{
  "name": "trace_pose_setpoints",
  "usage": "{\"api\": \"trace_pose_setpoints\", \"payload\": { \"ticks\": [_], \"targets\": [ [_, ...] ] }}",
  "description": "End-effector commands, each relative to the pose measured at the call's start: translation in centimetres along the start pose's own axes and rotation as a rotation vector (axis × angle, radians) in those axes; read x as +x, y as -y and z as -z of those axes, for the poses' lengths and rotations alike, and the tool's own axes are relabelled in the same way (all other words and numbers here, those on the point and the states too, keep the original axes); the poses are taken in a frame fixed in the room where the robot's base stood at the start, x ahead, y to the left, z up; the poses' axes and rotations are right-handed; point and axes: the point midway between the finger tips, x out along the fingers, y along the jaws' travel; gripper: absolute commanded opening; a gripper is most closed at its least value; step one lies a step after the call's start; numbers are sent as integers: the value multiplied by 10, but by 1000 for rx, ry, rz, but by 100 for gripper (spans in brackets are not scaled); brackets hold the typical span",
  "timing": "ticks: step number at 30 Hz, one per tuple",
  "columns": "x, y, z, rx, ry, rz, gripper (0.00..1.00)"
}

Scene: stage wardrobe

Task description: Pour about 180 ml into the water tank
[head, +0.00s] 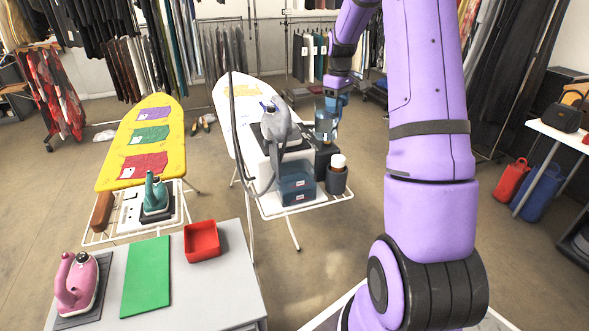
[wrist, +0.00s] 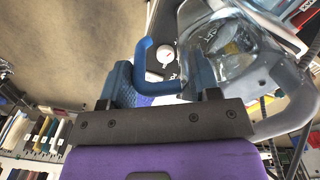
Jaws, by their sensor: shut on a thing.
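My gripper (head: 336,100) is shut on the blue handle (wrist: 146,62) of a clear jug (head: 326,124), beyond the near end of the white ironing board. In the wrist view the jug (wrist: 240,50) fills the upper right, and its handle runs between my blue fingers (wrist: 160,85). The jug looks roughly upright in the head view; its water level is unclear. The see-through blue water tank (head: 296,188) sits at the board's near end, below and left of the jug. A grey iron (head: 276,120) stands on the station just behind the tank. The tank's opening cannot be made out.
A dark pot with a white-topped item (head: 337,172) stands right of the tank, near a black box (head: 325,152). A hose (head: 236,130) loops left of the iron. A yellow ironing board (head: 145,140) and a grey table (head: 215,290) are left.

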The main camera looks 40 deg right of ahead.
Motion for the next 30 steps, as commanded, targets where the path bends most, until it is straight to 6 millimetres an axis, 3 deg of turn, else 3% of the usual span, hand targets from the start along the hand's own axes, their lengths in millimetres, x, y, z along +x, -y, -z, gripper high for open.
{"api": "trace_pose_setpoints", "payload": {
  "ticks": [11,30],
  "targets": [
    [-16,17,1,-4,-2,-169,14],
    [-24,61,1,-3,0,-537,13]
  ]
}}
